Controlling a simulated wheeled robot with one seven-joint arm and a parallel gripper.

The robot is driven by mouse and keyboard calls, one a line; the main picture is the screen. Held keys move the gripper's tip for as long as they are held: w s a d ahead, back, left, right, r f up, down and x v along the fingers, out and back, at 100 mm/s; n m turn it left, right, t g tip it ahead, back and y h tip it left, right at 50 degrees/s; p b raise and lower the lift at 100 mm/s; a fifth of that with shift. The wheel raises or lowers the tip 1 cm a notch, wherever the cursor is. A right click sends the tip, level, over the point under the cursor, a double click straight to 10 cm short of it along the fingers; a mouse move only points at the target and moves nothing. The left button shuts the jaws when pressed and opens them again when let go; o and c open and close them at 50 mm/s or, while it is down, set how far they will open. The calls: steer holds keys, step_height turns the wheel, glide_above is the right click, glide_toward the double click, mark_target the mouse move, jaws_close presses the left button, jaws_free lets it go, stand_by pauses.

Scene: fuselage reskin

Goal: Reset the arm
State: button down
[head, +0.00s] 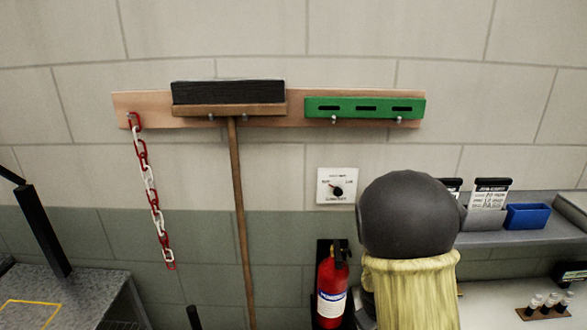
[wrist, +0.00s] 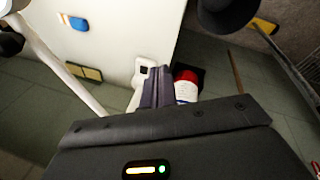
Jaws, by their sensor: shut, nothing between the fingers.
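My gripper (wrist: 156,72) shows in the wrist view, past the dark wrist housing. Its two dark fingers are together with nothing between them. A red and white fire extinguisher (wrist: 187,88) appears just right of the fingertips, behind them; I cannot tell the gap. In the head view the fire extinguisher (head: 332,285) stands against the wall, low and right of centre. My gripper cannot be made out in the head view.
A wooden rail (head: 205,121) on the wall holds a broom (head: 238,190), a red-and-white chain (head: 150,190) and a green slotted holder (head: 364,107). A dial plate (head: 337,186) is below. A shelf (head: 500,236) carries a blue bin (head: 528,216) at right. A grey bench (head: 75,295) is at left.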

steer(key=s+a+r+m+y, duration=0.2)
steer(key=s+a+r+m, duration=0.2)
steer(key=s+r, duration=0.4)
steer(key=s+a, duration=0.1)
steer(key=s, duration=0.2)
steer(key=shift+a+r+m, duration=0.2)
steer(key=shift+r+m, duration=0.05)
steer(key=shift+m, duration=0.15)
steer(key=shift+d, duration=0.1)
